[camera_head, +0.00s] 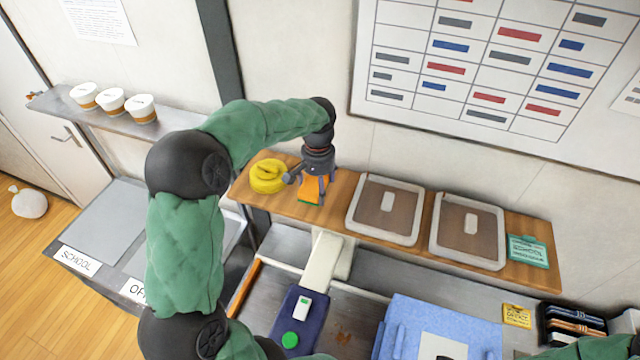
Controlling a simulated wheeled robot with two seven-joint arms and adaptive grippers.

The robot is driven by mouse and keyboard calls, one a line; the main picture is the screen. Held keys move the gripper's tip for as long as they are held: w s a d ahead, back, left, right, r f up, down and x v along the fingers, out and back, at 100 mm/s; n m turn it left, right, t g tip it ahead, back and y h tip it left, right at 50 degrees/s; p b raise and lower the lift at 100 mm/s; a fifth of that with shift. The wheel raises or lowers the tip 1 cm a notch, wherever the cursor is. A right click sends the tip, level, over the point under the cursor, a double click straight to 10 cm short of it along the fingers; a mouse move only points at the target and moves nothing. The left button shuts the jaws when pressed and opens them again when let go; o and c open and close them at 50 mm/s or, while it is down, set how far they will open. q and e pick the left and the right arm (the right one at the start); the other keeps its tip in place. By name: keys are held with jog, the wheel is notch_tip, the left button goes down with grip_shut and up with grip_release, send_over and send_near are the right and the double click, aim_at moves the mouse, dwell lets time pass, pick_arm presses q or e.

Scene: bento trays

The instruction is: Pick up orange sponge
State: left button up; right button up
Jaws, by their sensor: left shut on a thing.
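The orange sponge (308,190) is at the left part of the wooden shelf (340,222), just right of a yellow coiled thing (267,176). It has a green strip along its lower edge. My left gripper (315,186) points down from above and is shut on the sponge, with its fingers covering part of it. I cannot tell whether the sponge touches the shelf. My right gripper is not in view; only a bit of green sleeve shows at the bottom right.
Two lidded trays (356,229) (440,248) and a teal sign (528,252) stand right of the sponge on the shelf. Below are a blue towel (412,318) and a dark blue item (290,330). White cups (112,101) stand on a side shelf at left. The wall is close behind.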

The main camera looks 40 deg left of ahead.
pick_arm(q)
jog(key=s+d+r, duration=0.1)
jog(key=s+r, duration=0.1)
jog(key=s, duration=0.1)
jog(key=s+d+r, duration=0.2)
jog(key=s, duration=0.1)
jog(key=s+d+r, duration=0.2)
jog(key=s, duration=0.2)
jog(key=shift+d+r, duration=0.1)
jog(key=shift+r, duration=0.2)
